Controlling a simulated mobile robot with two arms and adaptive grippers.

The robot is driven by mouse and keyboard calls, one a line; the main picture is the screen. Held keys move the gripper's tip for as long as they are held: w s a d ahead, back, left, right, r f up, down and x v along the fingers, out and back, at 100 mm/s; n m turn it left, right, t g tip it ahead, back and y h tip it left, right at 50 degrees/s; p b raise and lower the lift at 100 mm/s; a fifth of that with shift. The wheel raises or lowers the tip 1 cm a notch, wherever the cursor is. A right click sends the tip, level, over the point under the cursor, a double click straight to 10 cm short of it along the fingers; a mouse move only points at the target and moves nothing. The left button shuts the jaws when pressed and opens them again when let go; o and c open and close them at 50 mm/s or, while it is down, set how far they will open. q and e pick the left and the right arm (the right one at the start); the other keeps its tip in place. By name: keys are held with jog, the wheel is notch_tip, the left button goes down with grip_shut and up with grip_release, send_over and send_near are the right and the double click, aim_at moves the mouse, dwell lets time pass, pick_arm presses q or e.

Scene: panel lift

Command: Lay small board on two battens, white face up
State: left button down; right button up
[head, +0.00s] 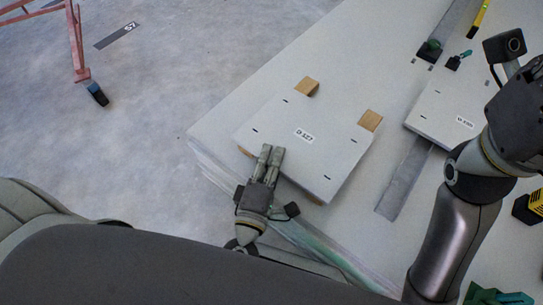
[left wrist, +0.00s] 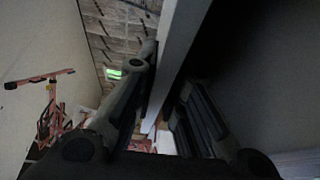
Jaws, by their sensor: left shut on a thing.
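The small board (head: 285,128), labelled D 127, lies white face up across two wooden battens in the head view. The left batten (head: 307,87) and the right batten (head: 369,121) stick out past its far edge. Small bits of batten also show at its near edge; the rest is hidden under the board. My left gripper (head: 271,156) is shut on the board's near edge, between the battens. In the left wrist view, the board's pale edge (left wrist: 178,45) runs between the fingers. My right arm comes in at the right, but its fingers are out of frame.
The battens rest on a large pale panel stack (head: 225,125) whose edge is close to my left gripper. A second white board (head: 445,108) and a grey strip (head: 403,180) lie to the right. Small tools (head: 458,60) lie beyond. A red stand (head: 76,45) is on the floor.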

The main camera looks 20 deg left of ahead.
pick_arm(q)
jog(key=shift+f, duration=0.35)
jog(key=c, duration=1.5)
grip_release()
